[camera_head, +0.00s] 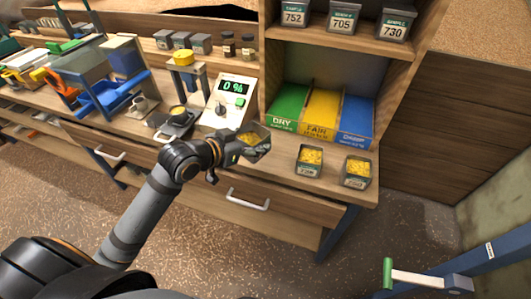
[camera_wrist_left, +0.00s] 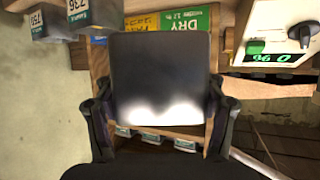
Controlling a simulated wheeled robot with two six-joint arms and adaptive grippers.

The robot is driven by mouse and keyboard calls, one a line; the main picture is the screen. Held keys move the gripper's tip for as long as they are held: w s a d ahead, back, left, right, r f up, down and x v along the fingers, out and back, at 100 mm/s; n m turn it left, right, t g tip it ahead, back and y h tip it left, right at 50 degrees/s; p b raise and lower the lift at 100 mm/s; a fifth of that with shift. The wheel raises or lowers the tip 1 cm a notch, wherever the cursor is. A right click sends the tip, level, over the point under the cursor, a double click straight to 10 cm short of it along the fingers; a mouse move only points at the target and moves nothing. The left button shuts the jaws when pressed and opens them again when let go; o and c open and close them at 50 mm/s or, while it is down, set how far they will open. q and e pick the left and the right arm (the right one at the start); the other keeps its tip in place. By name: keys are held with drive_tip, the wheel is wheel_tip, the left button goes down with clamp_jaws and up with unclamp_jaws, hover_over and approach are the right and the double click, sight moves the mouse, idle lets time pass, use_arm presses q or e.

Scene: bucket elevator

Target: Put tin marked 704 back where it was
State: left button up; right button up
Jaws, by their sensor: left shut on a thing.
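My left gripper (camera_head: 250,145) is shut on a dark grey tin (camera_head: 254,140) filled with yellow grain, held above the bench's front edge before the meter. In the left wrist view the tin's plain side (camera_wrist_left: 160,80) fills the middle, between the fingers (camera_wrist_left: 160,108). Its label is hidden, so I cannot read the number. The upper shelf (camera_head: 350,40) holds tins marked 752 (camera_head: 293,14), 705 (camera_head: 343,17) and 730 (camera_head: 394,25). My right gripper is not in view.
Two grain-filled tins (camera_head: 309,160) (camera_head: 357,171) stand at the bench's right end. Behind them are green DRY (camera_head: 287,105), yellow FAIR (camera_head: 321,115) and blue DAMP (camera_head: 357,118) sections.

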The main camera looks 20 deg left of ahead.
sight(259, 135)
use_arm(q)
drive_tip(key=x, duration=0.4)
drive_tip(key=shift+w+a+r, duration=0.1)
drive_tip(key=shift+w+a, duration=0.15)
drive_tip(key=shift+a, duration=0.15)
drive_tip(key=w+f, duration=0.4)
drive_tip(key=f, duration=0.1)
drive_tip(key=shift+w+d+f+b, duration=0.1)
drive_tip(key=shift+d+f+b, duration=0.05)
drive_tip(key=shift+b, duration=0.2)
wheel_tip(259, 135, down, 4)
drive_tip(key=shift+w+r, duration=0.15)
drive_tip(key=shift+r, duration=0.1)
drive_tip(key=o, duration=1.4)
drive_tip(key=shift+f, duration=0.1)
drive_tip(key=shift+c, duration=0.2)
